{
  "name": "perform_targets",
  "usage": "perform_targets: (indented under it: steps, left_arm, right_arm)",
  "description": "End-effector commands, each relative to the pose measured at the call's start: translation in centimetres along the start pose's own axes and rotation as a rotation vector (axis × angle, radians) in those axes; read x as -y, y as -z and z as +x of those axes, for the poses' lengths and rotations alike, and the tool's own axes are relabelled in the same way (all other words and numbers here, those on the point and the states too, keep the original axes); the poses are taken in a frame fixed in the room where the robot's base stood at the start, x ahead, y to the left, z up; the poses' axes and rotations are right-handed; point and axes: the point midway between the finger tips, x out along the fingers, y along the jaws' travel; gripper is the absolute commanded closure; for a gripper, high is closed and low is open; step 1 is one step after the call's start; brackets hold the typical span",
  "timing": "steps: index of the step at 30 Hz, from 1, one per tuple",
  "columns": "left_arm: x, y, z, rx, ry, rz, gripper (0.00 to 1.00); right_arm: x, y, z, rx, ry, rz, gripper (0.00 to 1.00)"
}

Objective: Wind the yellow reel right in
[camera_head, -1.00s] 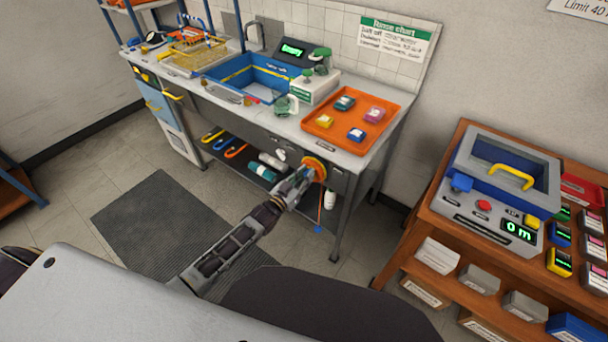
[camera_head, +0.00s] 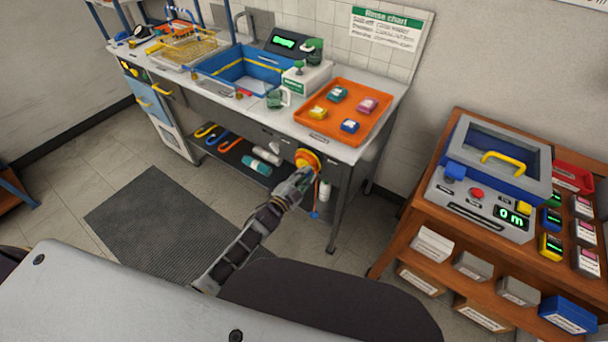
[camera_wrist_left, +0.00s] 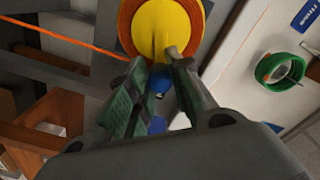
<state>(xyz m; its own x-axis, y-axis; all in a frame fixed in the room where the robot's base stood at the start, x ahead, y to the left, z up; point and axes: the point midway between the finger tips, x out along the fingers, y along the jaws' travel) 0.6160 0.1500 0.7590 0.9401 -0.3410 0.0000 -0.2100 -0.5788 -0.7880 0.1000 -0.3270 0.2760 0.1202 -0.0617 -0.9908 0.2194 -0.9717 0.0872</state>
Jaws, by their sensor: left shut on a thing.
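The yellow reel (camera_head: 308,158) with an orange rim is mounted on the front of the sink bench, under the worktop. In the left wrist view its yellow face (camera_wrist_left: 167,28) is at the top, with a raised ridge. My left gripper (camera_wrist_left: 160,58) is shut on the reel's lower part; the exact contact is partly hidden by the fingers. In the head view the gripper (camera_head: 304,174) is just below the reel. An orange cord (camera_wrist_left: 70,42) runs left from the reel. A blue end piece (camera_head: 315,214) hangs below the reel. My right gripper is out of view.
The bench carries an orange tray (camera_head: 318,137) with small coloured blocks and a blue sink (camera_head: 232,78). A lower shelf holds bottles (camera_head: 262,158) and coloured hooks. A wooden trolley (camera_head: 385,255) with a lidded device stands right.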

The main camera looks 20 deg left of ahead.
Motion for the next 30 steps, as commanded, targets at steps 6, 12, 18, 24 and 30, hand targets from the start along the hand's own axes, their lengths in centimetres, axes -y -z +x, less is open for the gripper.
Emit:
perform_targets:
  steps: [6,12,18,24,30]
  left_arm:
    - [-1.1,-0.5,-0.1,0.001,-0.001,0.203,1.0]
    - [-1.7,-1.0,0.0,0.001,-0.001,0.393,1.0]
    - [-2.3,-1.6,-0.1,0.001,-0.002,0.585,1.0]
    - [-2.7,-2.2,-0.1,0.001,-0.002,0.762,1.0]
    - [-2.9,-2.6,-0.1,0.0,-0.002,0.904,1.0]
  right_arm:
    - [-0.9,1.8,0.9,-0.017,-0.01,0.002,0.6]
    - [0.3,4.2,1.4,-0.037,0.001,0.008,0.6]
    - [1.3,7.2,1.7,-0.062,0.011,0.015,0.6]
    - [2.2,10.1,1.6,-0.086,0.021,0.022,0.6]
    - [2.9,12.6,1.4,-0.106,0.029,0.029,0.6]
